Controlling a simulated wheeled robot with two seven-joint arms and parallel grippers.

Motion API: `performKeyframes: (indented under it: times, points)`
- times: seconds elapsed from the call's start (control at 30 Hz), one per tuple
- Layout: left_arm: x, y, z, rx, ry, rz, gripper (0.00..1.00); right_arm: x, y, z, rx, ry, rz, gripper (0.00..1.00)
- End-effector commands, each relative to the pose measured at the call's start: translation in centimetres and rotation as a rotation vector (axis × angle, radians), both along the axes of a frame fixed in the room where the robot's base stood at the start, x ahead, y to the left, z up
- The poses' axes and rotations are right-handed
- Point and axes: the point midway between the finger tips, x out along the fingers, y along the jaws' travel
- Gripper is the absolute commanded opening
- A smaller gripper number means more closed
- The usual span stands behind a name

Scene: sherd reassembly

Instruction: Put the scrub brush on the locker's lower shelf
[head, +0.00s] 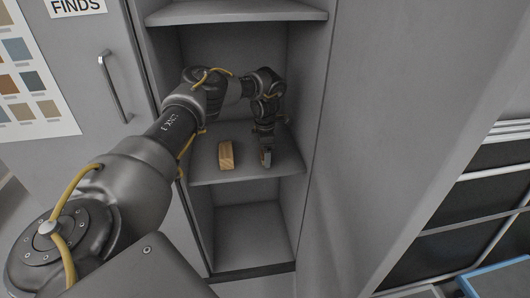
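A small tan wooden block (226,155), which looks like the scrub brush, rests on the locker's lower shelf (246,173), left of its middle near the front edge. No bristles can be made out. My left arm reaches into the locker from the left. My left gripper (266,158) points down over the same shelf, just right of the brush, with a gap between them. Its fingers are small and dark, so I cannot tell whether they are open or shut. My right gripper is not in view.
An upper shelf (235,14) crosses the locker above my arm. Below the lower shelf is an empty compartment with a bare floor (249,252). A locker door with a handle (113,86) stands at left. Dark racks (470,198) stand at right.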

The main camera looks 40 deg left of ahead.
Motion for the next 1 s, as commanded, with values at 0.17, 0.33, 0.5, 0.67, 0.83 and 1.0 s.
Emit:
performKeyframes:
  times: [0.17, 0.33, 0.5, 0.67, 0.83, 1.0]
  points:
    - [0.0, 0.0, 0.0, 0.000, 0.000, 0.000, 0.87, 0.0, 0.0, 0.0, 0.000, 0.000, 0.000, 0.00]
    - [0.0, 0.0, 0.2, 0.000, -0.001, 0.000, 0.87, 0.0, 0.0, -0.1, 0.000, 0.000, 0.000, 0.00]
    - [0.1, 0.0, 2.4, 0.000, -0.004, 0.000, 0.87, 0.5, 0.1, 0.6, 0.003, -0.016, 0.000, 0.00]
    - [0.1, 0.0, 6.0, 0.000, -0.005, 0.000, 0.87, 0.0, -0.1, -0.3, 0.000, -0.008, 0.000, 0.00]
    - [0.1, 0.0, 9.6, 0.000, -0.004, -0.002, 0.87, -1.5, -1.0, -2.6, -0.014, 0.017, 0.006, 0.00]
    - [0.0, 0.0, 11.5, 0.001, -0.002, -0.001, 0.87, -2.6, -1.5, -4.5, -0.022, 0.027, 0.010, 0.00]
